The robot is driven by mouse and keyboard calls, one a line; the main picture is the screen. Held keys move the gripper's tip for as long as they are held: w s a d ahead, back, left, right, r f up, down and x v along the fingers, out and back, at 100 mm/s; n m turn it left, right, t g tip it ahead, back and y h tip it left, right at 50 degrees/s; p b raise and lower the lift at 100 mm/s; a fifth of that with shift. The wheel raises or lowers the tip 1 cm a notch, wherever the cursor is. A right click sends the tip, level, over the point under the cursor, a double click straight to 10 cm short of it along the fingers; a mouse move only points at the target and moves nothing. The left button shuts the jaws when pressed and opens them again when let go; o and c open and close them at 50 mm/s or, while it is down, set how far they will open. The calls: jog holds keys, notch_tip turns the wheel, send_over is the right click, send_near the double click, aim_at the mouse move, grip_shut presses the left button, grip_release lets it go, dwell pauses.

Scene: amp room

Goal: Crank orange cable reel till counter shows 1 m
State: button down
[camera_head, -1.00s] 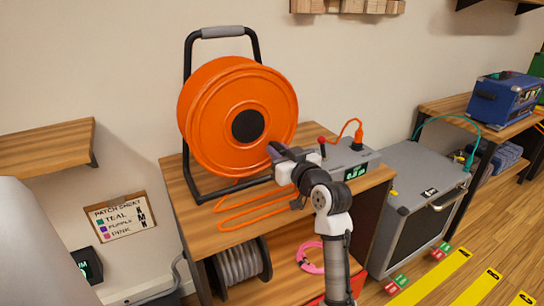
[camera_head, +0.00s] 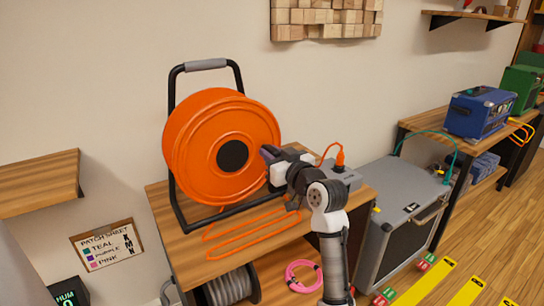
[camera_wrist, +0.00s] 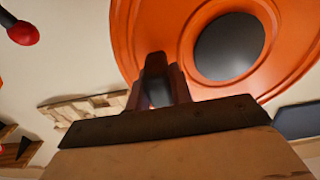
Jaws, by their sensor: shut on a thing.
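The orange cable reel (camera_head: 205,130) stands upright in a black frame on a wooden shelf unit, with a dark hub (camera_head: 232,155) at its centre. My gripper (camera_head: 268,156) is at the right part of the reel's face, about level with the hub. In the wrist view my gripper (camera_wrist: 158,82) is shut on a dark crank handle (camera_wrist: 157,92), mostly hidden by the fingers, in front of the reel (camera_wrist: 185,60). The grey counter box (camera_head: 343,178) is right of the reel, partly behind my arm. Its display is hidden now, so I cannot read it.
Orange cable (camera_head: 240,228) lies in loops on the shelf top (camera_head: 160,200). A red knob (camera_wrist: 22,33) shows in the wrist view. A grey amp case (camera_head: 395,190) stands to the right.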

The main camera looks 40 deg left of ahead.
jog(key=r+p, duration=0.1)
jog(key=r, duration=0.2)
jog(key=shift+s+a+p, duration=0.2)
jog(key=shift+p, duration=0.2)
jog(key=shift+s+a+r+p, duration=0.25)
jog(key=shift+s+r+p, duration=0.3)
jog(key=shift+r, duration=0.2)
jog(key=shift+s+a+r+p, duration=0.2)
jog(key=shift+s+r+p, duration=0.2)
jog(key=shift+r+p, duration=0.3)
jog(key=shift+s+a+r+p, duration=0.3)
jog(key=shift+s+r+p, duration=0.15)
jog(key=shift+s, duration=0.3)
jog(key=shift+s+a+r+p, duration=0.3)
jog(key=shift+s+r+p, duration=0.15)
jog(key=shift+s, duration=0.25)
jog(key=shift+s+a+r+p, duration=0.1)
jog(key=shift+s+a+p, duration=0.25)
jog(key=shift+s, duration=0.55)
jog(key=shift+s+a+r+p, duration=0.1)
jog(key=shift+s+a+p, duration=0.2)
jog(key=shift+s, duration=0.55)
jog(key=c, duration=1.1)
grip_release()
jog(key=shift+w, duration=0.2)
jog(key=shift+r, duration=0.1)
jog(key=shift+d, duration=0.1)
jog(key=shift+d, duration=0.1)
